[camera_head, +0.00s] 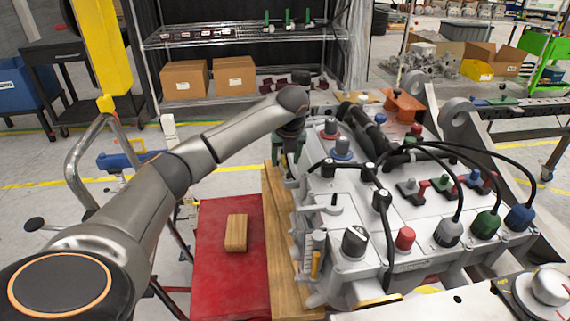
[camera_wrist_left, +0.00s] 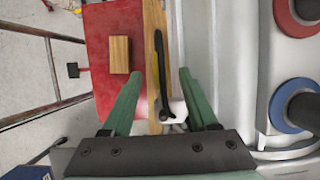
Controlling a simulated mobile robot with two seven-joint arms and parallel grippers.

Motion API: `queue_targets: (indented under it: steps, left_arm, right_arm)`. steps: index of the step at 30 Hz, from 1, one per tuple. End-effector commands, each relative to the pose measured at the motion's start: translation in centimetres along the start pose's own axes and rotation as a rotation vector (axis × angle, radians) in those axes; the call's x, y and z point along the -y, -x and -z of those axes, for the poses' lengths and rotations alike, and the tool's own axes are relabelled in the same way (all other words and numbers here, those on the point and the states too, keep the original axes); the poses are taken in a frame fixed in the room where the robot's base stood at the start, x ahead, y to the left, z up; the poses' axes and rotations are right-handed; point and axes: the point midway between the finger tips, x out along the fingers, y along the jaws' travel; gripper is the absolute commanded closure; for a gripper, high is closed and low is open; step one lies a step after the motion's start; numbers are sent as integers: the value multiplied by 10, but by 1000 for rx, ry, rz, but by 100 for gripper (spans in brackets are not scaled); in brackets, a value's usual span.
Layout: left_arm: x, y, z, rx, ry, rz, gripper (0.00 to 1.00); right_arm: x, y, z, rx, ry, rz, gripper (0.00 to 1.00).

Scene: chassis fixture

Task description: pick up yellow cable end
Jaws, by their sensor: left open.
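A small yellow piece (camera_head: 315,264) shows low on the left side of the grey chassis fixture (camera_head: 345,205); I cannot tell whether it is the yellow cable end. My left gripper (camera_head: 291,148) is at the fixture's far left corner, well beyond that piece and partly hidden by its own arm. In the left wrist view its green fingers (camera_wrist_left: 160,75) are spread. A black cable or rod (camera_wrist_left: 161,65) with a white mount (camera_wrist_left: 173,112) shows between and below them, and nothing is clearly gripped. My right gripper is not in view.
A wooden block (camera_head: 236,233) lies on a red surface (camera_head: 210,285) left of the fixture, beside a wooden board (camera_head: 280,250). Black cables and plugs in grey, green and blue (camera_head: 520,217) crowd the fixture's top. A shelf with cardboard boxes (camera_head: 185,79) stands behind.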

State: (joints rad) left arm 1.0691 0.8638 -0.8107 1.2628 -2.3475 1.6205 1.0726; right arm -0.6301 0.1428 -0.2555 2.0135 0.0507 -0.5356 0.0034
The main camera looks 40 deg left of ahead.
Motion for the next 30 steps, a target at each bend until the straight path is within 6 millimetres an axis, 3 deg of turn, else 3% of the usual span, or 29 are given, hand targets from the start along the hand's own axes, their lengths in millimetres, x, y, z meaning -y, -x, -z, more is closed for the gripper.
queue_targets:
  steps: [4,19,30]
  left_arm:
    - [0,0,0,0,-1,0,43]
    - [0,1,0,0,0,0,99]
    - [0,1,0,0,0,1,100]
  right_arm:
    - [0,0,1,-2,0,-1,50]
    - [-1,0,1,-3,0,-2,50]
    - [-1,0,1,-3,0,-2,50]
